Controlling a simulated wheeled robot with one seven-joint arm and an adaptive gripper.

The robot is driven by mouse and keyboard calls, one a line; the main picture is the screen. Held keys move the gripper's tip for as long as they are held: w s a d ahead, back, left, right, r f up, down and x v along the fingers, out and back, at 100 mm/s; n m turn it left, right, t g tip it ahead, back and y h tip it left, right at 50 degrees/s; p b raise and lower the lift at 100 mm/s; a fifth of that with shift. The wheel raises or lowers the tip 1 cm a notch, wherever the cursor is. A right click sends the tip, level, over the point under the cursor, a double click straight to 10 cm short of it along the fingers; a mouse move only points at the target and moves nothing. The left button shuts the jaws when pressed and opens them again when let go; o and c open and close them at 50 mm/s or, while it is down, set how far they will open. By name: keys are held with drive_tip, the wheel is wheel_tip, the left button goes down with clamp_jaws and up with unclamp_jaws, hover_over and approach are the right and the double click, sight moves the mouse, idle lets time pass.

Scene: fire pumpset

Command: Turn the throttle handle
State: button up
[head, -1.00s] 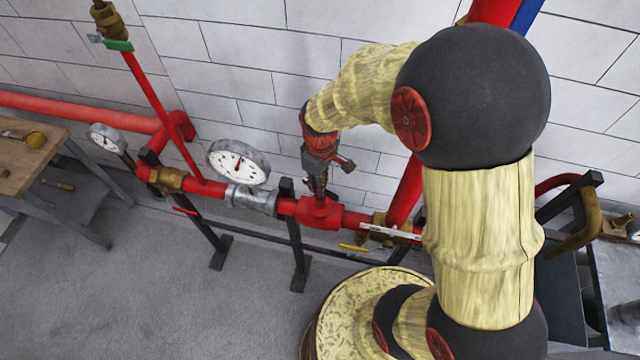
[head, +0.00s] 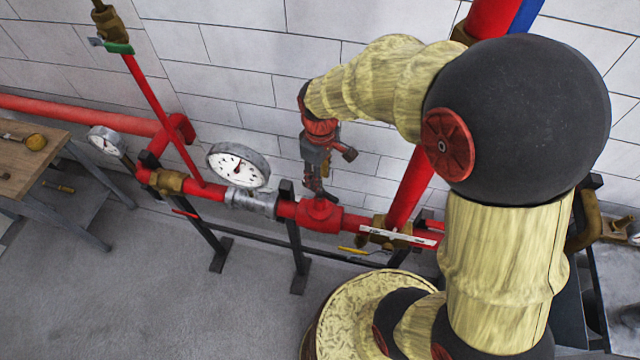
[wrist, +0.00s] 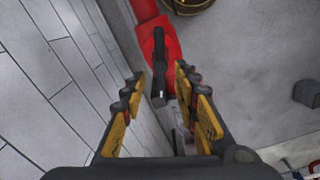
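A red valve body (head: 319,213) sits in the red pipe line in the head view. In the wrist view, the same red body (wrist: 170,50) carries a dark bar-shaped handle (wrist: 158,68), which I take for the throttle handle. My gripper (wrist: 158,84) is open, with one yellow-padded finger on each side of the handle and visible gaps to both. In the head view, my gripper (head: 316,188) points down just above the red body and hides most of the handle. I cannot tell how deep the handle sits between the fingers.
A large round gauge (head: 238,165) stands on the pipe left of my gripper, with a smaller gauge (head: 106,140) farther left. The block wall (head: 250,60) is close behind.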

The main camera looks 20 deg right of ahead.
wheel_tip(320, 180, up, 7)
drive_tip(key=shift+f, duration=0.2)
idle(0.6)
drive_tip(key=s+f+m+t+b, duration=0.5)
drive_tip(key=s+b, duration=0.9)
drive_tip(key=b, duration=0.8)
drive_tip(key=shift+f+m+t+b, duration=0.35)
drive_tip(key=shift+f+m, duration=0.65)
drive_tip(key=shift+f, duration=0.85)
